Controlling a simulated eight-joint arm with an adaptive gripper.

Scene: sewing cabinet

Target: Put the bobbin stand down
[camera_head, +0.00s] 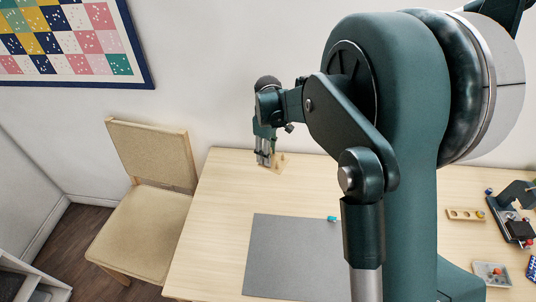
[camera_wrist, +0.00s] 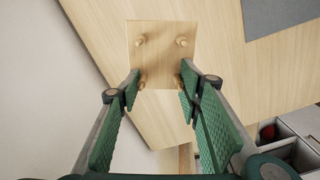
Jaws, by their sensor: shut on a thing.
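The bobbin stand, a small square wooden plate with several short pegs, shows in the wrist view (camera_wrist: 160,60) beyond my fingertips. In the head view it (camera_head: 278,164) is at the table's back left, partly hidden by my gripper (camera_head: 265,160). My gripper points down and is shut on the stand. In the wrist view its green-padded fingers (camera_wrist: 160,92) lie either side of the two nearer pegs; the exact contact is hard to see. I cannot tell whether the plate touches the tabletop.
The light wooden table (camera_head: 215,215) is bare around the stand. A grey mat (camera_head: 295,260) lies in front, with a small teal item (camera_head: 331,219) at its back edge. A holed wooden block (camera_head: 465,214), a sewing machine (camera_head: 515,225) and a small tray (camera_head: 491,282) are right. A chair (camera_head: 145,215) stands left.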

